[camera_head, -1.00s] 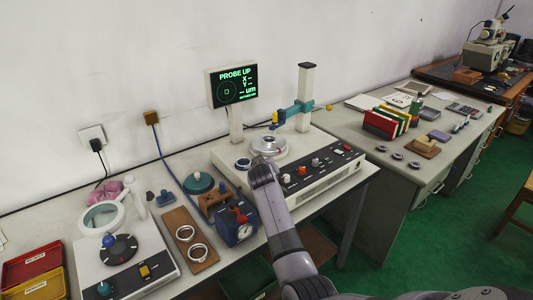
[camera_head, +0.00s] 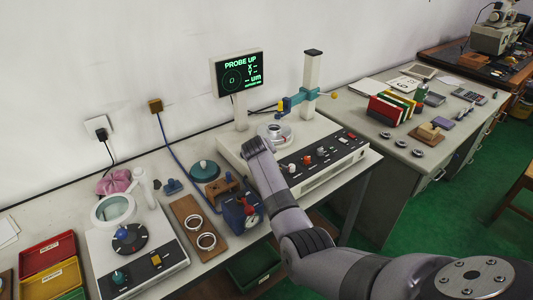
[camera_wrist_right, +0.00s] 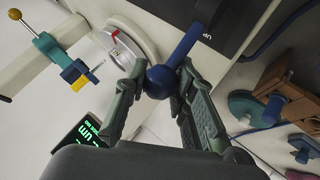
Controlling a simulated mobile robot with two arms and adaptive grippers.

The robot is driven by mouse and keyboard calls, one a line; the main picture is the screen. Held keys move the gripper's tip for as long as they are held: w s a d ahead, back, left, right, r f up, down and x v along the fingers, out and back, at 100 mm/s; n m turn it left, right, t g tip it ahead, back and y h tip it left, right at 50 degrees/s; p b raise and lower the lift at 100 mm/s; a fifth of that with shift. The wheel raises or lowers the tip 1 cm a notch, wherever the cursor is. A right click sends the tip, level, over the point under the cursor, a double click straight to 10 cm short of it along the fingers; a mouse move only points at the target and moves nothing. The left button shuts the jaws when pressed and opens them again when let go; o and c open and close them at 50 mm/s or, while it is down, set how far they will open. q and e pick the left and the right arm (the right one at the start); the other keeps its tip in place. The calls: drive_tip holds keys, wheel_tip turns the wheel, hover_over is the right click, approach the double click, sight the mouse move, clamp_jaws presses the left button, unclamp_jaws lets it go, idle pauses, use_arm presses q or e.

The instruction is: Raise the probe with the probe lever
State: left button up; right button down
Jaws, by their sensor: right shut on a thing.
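A blue lever with a ball end (camera_wrist_right: 160,82) shows in the right wrist view beside a dark panel with an "UP" label. My right gripper (camera_wrist_right: 160,72) is shut on the ball, a finger on each side. In the head view the forearm hides the fingers and lever at the machine's left end. The measuring machine (camera_head: 325,167) has a column (camera_head: 311,70) with a teal probe arm (camera_head: 298,99) and a yellow block (camera_head: 281,103) above the round table (camera_head: 275,133). The display (camera_head: 238,72) reads "PROBE UP". My left gripper is not in view.
The blue gauge (camera_head: 242,212) stands close in front, left of my forearm. A wooden board with rings (camera_head: 188,218) and a magnifier stand (camera_head: 135,255) are further left. The second desk (camera_head: 390,150) on the right holds coloured binders (camera_head: 392,108) and rings.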

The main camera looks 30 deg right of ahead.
drive_tip(key=shift+r, duration=0.15)
drive_tip(key=c, duration=1.3)
unclamp_jaws()
drive_tip(key=shift+w, duration=0.1)
drive_tip(key=v, duration=1.2)
